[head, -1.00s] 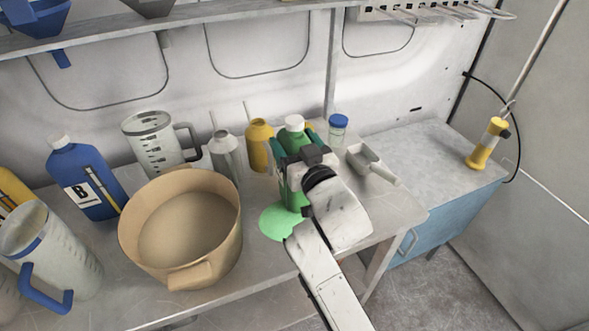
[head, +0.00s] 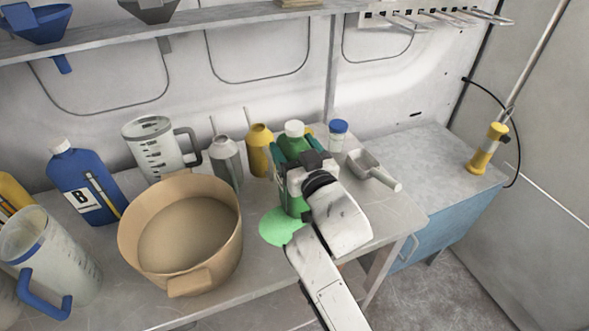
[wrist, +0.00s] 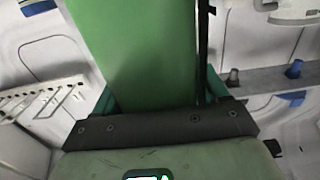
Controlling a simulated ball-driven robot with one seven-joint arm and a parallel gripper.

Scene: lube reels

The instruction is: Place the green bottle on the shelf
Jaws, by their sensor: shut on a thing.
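The green bottle (head: 293,147) has a white cap and stands upright at the right part of the workbench. My gripper (head: 304,163) is shut on it from the front and hides much of its body. In the wrist view the green bottle (wrist: 150,50) fills the top middle, between the fingers. I cannot tell whether its base touches the bench. The shelf (head: 215,16) runs along the wall at the top, above the bench.
A tan pot (head: 180,235), a clear jug (head: 155,145), a grey can (head: 226,160) and a yellow can (head: 259,150) stand left of the bottle. A blue-capped jar (head: 337,135) and a metal scoop (head: 370,170) are right. Funnels (head: 40,22) hang on the shelf's left.

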